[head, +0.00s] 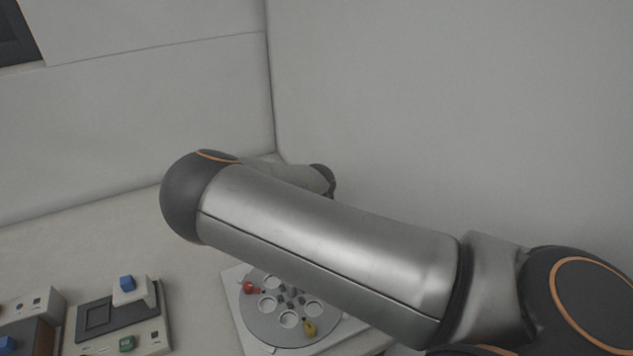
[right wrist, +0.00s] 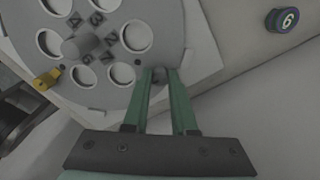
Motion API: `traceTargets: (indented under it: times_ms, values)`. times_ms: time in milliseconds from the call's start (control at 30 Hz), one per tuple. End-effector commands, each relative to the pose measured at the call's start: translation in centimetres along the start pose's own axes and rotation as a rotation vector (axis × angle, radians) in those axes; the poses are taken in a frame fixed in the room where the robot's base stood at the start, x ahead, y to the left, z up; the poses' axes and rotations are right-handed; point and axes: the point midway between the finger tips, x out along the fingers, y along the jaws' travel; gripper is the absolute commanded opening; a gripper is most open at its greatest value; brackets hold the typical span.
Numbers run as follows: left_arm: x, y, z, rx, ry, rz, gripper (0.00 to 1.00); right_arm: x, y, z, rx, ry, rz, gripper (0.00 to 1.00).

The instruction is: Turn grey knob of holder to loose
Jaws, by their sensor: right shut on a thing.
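The holder (head: 262,324) is a round grey disc with several round holes on a pale plate, in the lower middle of the head view, partly covered by my right arm. A red knob (head: 249,288) and a yellow knob (head: 310,327) sit at its rim. In the right wrist view the holder (right wrist: 165,30) fills the upper left, with the yellow knob (right wrist: 46,79) at left. My right gripper (right wrist: 161,76) is at the disc's lower right rim, its green fingers shut on a small grey piece, seemingly the grey knob (right wrist: 160,77), mostly hidden between them. My left gripper is not in view.
A grey post (right wrist: 88,42) rises at the disc's centre, ringed by numbers. A dark round piece marked 6 (right wrist: 286,19) lies at upper right. Pale walls close the back.

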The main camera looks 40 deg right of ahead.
Motion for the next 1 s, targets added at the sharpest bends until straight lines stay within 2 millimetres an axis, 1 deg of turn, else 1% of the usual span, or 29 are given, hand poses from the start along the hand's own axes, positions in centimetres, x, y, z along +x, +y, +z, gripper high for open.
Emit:
traceTargets:
  times_ms: [1000]
  values:
    - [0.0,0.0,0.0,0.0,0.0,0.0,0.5,-0.05,0.08,-0.09,-0.966,0.001,-0.001,0.0]
